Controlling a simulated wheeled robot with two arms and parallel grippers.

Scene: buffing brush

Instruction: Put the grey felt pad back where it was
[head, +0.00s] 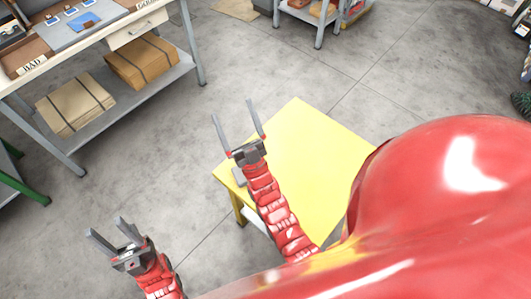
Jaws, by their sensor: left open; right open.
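A small grey piece (239,177) shows at the left corner of the yellow table (310,150), partly hidden behind my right arm. It may be the grey felt pad, but I cannot tell for sure. My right gripper (231,107) is open and empty, with its fingers reaching past the table's left edge over the floor. My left gripper (106,228) is open and empty over the floor at the lower left, apart from the yellow table.
A workbench (100,42) at the upper left holds a grey mat (62,36) with a blue piece (82,20) and a bin labelled BAD (30,60). Brown packages (75,103) lie on its lower shelf. Another grey-legged table (320,30) stands at the back. The floor between is clear.

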